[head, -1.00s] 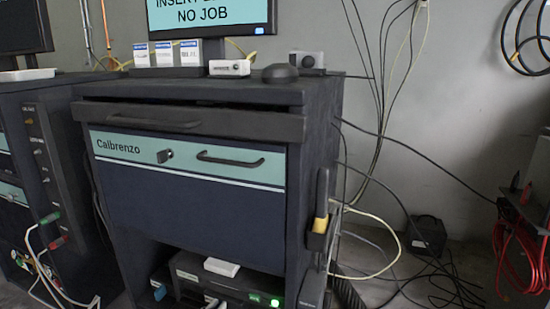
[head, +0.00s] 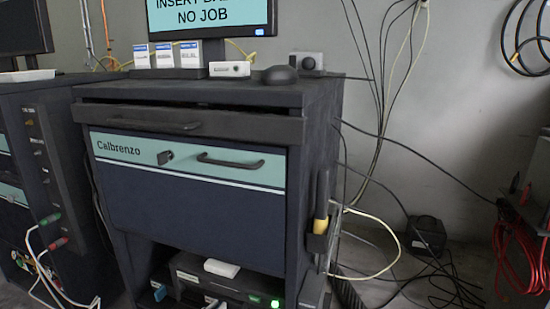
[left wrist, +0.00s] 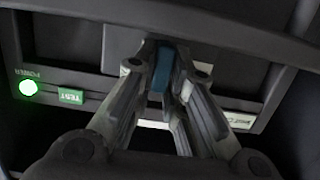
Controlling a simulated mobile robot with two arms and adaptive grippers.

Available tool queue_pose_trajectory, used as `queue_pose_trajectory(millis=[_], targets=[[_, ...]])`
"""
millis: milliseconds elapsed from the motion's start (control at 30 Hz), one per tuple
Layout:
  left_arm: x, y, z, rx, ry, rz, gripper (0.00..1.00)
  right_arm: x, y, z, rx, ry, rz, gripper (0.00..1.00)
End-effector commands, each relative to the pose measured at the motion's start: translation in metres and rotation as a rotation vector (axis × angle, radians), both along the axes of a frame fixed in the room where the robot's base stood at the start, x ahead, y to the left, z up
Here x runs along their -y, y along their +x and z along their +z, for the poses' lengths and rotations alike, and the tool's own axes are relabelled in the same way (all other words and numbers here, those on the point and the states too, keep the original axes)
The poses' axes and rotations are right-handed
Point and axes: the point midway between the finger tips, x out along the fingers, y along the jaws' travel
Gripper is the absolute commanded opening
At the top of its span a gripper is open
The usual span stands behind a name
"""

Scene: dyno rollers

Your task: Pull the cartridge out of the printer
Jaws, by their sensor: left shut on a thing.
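The printer (head: 188,271) is the dark unit low in the open bay of the cabinet, cut off by the bottom edge of the head view. Its front fills the left wrist view (left wrist: 90,62), upside down, with a lit green power light (left wrist: 28,87) and a green TEST button (left wrist: 70,97). My left gripper (left wrist: 162,75) is at the printer's front, its fingers shut on a blue part, seemingly the cartridge (left wrist: 162,68). The fingers hide most of the cartridge, and I cannot tell how deep it sits. My right gripper is in neither view.
The cabinet's Calbrenzo drawer (head: 190,200) is closed above the bay, with a handle (head: 230,160) and a key. A white block (head: 221,267) lies on the printer. Cables hang at the right.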

Motion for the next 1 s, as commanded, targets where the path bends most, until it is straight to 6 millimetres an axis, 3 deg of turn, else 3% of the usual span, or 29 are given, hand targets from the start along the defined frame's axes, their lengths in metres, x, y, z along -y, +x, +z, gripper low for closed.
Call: queue_pose_trajectory(millis=[267, 1000], targets=[[0.000, -0.001, 0.003, 0.003, -0.002, -0.001, 0.00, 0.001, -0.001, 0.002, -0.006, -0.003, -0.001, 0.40], [-0.010, -0.028, 0.003, 0.005, -0.002, -0.001, 0.00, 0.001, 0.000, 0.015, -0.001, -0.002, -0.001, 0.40]])
